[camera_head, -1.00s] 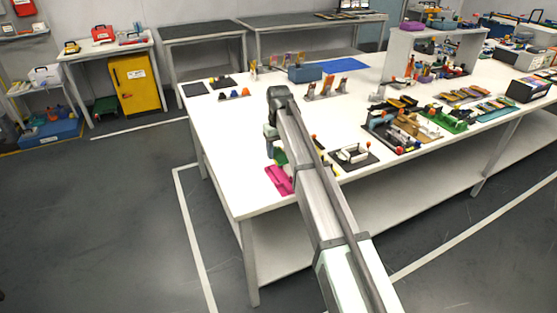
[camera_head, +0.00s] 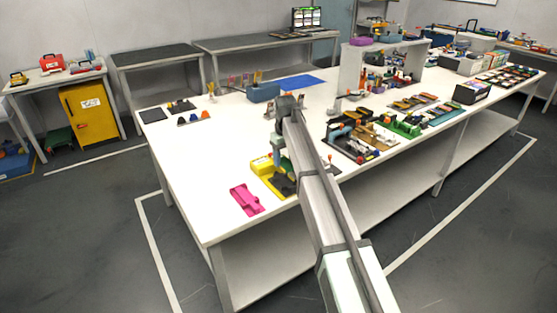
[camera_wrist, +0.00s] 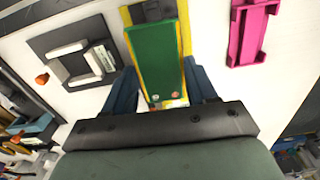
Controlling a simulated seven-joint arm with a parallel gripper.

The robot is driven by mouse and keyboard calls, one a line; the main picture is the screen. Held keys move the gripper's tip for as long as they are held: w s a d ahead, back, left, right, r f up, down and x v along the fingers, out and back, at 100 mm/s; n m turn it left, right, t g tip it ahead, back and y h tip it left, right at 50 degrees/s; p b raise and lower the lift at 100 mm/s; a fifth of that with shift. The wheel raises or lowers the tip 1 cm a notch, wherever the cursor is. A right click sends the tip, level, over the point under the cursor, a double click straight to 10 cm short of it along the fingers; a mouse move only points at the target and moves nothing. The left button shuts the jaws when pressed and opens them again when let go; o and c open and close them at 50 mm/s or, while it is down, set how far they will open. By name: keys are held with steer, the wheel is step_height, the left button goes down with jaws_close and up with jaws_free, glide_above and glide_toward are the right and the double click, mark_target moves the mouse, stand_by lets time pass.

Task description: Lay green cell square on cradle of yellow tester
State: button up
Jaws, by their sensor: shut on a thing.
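The green cell (camera_wrist: 158,58) is a flat, long plate between my gripper's blue fingers (camera_wrist: 162,86) in the wrist view. My gripper is shut on it. The yellow tester (camera_wrist: 186,30) lies right behind the cell, its yellow edges showing along both long sides. The cell looks roughly in line with the tester, but I cannot tell whether it touches the cradle, which it mostly hides. In the head view the yellow tester (camera_head: 261,165) sits near the bench's front left, partly hidden by my arm, with my gripper (camera_head: 279,163) above it.
A pink tester (camera_head: 246,200) lies just left of the yellow one, and also shows in the wrist view (camera_wrist: 248,30). A dark grey tester with a white frame (camera_wrist: 53,44) stands on the other side. The white bench (camera_head: 190,150) is clear to the left.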

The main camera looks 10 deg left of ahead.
mark_target(284, 180)
steer(key=shift+n, duration=0.3)
steer(key=shift+f, duration=0.1)
steer(key=shift+f, duration=3.55)
steer(key=o, duration=1.1)
steer(key=shift+r, duration=0.2)
steer(key=shift+r, duration=3.35)
